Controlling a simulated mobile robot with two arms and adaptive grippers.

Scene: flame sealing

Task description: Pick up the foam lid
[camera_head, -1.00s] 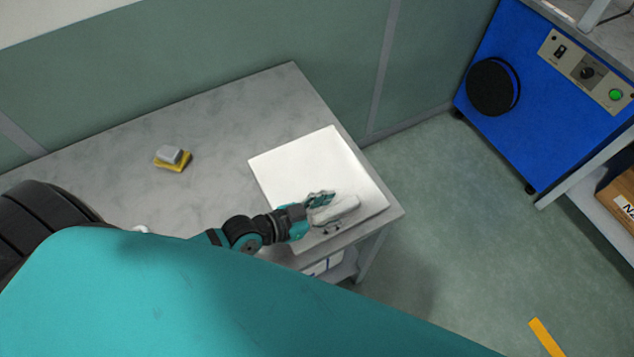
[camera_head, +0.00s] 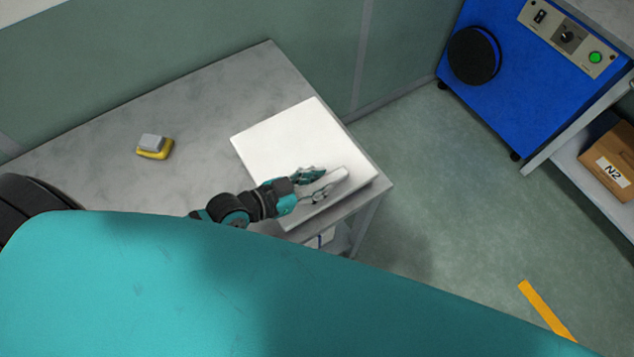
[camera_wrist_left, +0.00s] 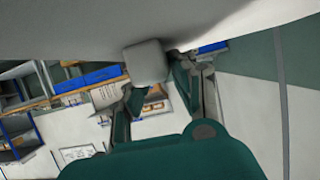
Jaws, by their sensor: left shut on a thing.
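The foam lid (camera_head: 290,140) is a white square slab with a raised white handle bar (camera_head: 333,184) near its front right edge. It is over the right end of the grey table. My left gripper (camera_head: 312,184) is shut on this handle. In the left wrist view the lid's pale surface (camera_wrist_left: 70,25) fills the top, and the handle's blunt end (camera_wrist_left: 146,62) shows between the fingers (camera_wrist_left: 155,88). I cannot tell from these views whether the lid rests on what is under it or hangs just above it. My right gripper is not in view.
A yellow and grey sponge-like block (camera_head: 154,147) lies on the table (camera_head: 205,110), left of the lid. A blue machine (camera_head: 510,75) and a shelf with a box marked N2 (camera_head: 610,165) stand at the right. Open floor lies between.

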